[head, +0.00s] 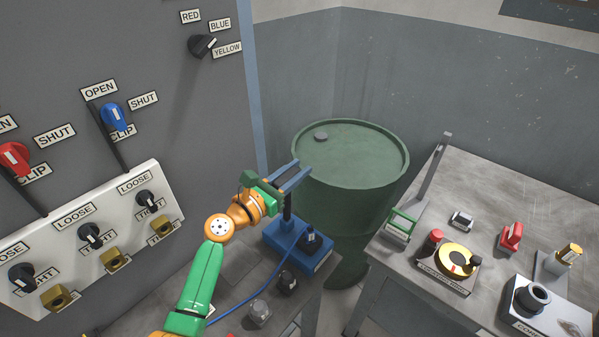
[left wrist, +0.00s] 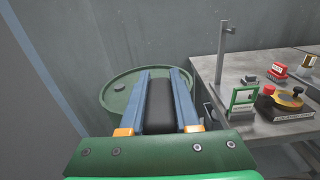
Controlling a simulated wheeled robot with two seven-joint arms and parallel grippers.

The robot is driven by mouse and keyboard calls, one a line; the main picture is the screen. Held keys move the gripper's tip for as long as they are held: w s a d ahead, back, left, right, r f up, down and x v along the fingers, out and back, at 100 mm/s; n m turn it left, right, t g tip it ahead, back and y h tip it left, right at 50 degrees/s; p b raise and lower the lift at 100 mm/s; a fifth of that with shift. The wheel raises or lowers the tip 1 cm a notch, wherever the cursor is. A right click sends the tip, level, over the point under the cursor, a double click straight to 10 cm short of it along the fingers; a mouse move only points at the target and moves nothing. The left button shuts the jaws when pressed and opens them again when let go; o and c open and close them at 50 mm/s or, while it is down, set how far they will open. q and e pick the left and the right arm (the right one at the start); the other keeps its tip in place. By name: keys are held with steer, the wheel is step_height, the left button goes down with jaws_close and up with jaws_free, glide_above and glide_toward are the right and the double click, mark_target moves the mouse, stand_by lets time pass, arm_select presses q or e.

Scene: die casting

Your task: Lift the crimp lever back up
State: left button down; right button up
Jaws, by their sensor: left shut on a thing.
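The crimp tool is a blue base (head: 297,246) on the low bench, with a blue cord running from it. Its dark crimp lever (head: 288,206) stands roughly upright from the base. My left gripper (head: 293,175) is above the base, its two blue fingers around the lever's upper end. In the left wrist view a black grip (left wrist: 160,103) lies between the fingers of my left gripper (left wrist: 160,95), and they are shut on it. The lever's lower joint is partly hidden. My right gripper is in neither view.
A green drum (head: 352,155) stands just behind the tool. A grey table (head: 400,262) at right holds several small devices. A wall panel with a red knob (head: 14,158), a blue knob (head: 114,115) and clamps is at left. A dark knob (head: 287,281) is near the base.

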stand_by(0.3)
arm_select(q)
steer(key=c, duration=0.6)
jaws_free()
steer(key=shift+f, duration=0.1)
steer(key=shift+c, duration=0.2)
steer(key=shift+a, duration=0.1)
steer(key=v, duration=0.7)
